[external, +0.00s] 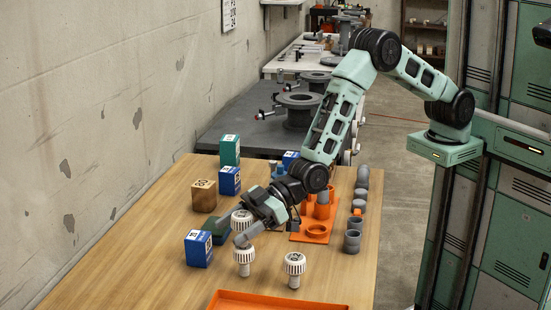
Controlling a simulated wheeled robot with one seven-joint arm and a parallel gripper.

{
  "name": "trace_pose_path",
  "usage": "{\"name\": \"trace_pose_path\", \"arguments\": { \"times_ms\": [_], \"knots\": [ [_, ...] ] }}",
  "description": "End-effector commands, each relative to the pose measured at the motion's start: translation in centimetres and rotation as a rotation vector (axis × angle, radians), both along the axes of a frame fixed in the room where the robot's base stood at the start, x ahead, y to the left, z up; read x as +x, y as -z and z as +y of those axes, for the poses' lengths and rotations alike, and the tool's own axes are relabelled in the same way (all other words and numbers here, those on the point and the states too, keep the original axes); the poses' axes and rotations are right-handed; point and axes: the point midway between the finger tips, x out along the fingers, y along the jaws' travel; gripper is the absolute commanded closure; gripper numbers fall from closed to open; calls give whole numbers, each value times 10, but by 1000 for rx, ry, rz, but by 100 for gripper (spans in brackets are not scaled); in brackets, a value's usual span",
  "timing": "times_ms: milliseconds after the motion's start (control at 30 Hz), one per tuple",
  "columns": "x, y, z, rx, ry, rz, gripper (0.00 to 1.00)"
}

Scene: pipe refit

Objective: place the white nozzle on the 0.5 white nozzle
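Three white ribbed nozzles are near the front of the wooden table. One white nozzle (243,257) stands at the front centre, with a pale grey curved piece (249,233) just above it. Another white nozzle (294,265) stands upright to its right, clear of my gripper. A third white nozzle (241,217) shows behind, beside my gripper. My gripper (275,213) reaches down over this group, tilted. Its fingertips are partly hidden, so I cannot tell if they are closed or touch a nozzle. Size markings on the nozzles are too small to read.
A wooden block (203,196) and more boxes stand behind. An orange fixture (316,232) and grey pipe pieces (353,241) are at right. An orange tray (275,300) lies at the front.

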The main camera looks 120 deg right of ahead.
Motion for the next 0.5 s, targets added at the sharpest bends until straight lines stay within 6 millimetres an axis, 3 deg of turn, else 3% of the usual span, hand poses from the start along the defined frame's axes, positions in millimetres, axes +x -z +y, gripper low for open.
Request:
{"name": "trace_pose_path", "arguments": {
  "times_ms": [333, 500],
  "knots": [
    [0, -6, 0, 0, 0, 0, 35],
    [-21, -12, 0, -1, 0, 1, 35]
  ]
}}
